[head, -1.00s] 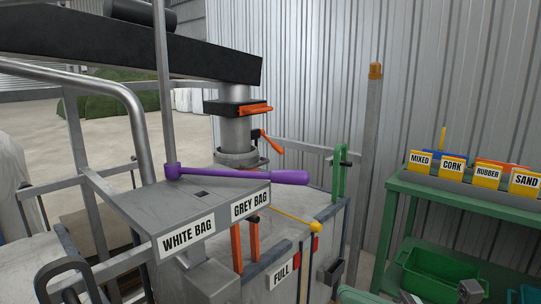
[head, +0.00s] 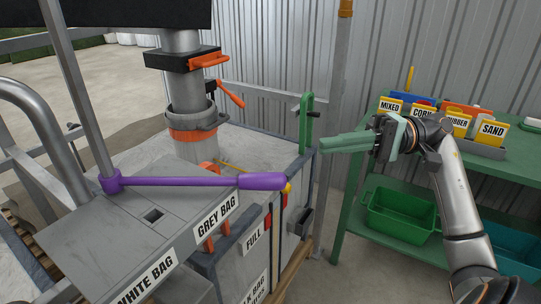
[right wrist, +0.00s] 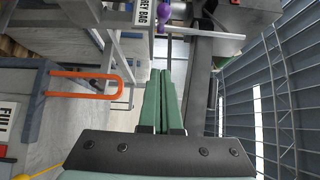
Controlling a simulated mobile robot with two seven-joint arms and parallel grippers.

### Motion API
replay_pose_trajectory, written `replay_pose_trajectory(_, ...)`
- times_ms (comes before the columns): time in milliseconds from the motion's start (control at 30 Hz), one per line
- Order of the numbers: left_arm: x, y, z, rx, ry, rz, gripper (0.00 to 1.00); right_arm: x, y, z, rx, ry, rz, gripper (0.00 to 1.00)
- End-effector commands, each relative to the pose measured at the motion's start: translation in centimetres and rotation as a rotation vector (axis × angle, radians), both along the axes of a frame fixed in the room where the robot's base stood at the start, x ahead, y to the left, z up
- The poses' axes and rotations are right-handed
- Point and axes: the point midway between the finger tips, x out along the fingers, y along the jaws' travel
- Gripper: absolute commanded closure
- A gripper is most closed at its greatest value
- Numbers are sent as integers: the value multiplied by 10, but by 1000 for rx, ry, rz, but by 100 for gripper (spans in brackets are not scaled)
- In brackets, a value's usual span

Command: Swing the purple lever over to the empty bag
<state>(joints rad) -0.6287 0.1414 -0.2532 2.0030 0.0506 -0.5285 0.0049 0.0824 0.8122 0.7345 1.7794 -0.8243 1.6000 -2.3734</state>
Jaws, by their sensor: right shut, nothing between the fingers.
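The purple lever (head: 200,182) lies nearly level on a grey plate (head: 130,245), from a pivot at its left to a thick grip at its right. It points across the side labelled GREY BAG (head: 216,214). The WHITE BAG label (head: 146,279) is nearer me. A FULL sign (head: 252,240) hangs below the grey-bag side. Neither bag's contents can be seen. My right gripper (head: 322,143) has its green fingers shut and empty, right of and above the lever's grip, apart from it. In the right wrist view, purple (right wrist: 163,12) shows beyond the shut fingertips (right wrist: 160,72). My left gripper is out of view.
An upright grey post (head: 76,100) rises beside the lever's pivot. A spout with orange clamps (head: 190,120) stands behind the lever. A green upright handle (head: 306,120) is close to my right gripper. A green shelf (head: 350,225) with bins is at the right.

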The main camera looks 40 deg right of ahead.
Motion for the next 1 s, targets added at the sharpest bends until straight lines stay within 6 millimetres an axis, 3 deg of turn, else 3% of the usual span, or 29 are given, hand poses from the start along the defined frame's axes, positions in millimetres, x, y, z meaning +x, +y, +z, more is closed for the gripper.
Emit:
replay_pose_trajectory(367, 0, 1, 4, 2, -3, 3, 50, 4, 11, 1, 2, 3, 3, 100)
replay_pose_trajectory(800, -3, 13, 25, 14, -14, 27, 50, 36, 96, 5, 3, 3, 5, 100)
replay_pose_trajectory(1000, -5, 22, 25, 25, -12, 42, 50, 16, 109, 2, 4, 6, 1, 100)
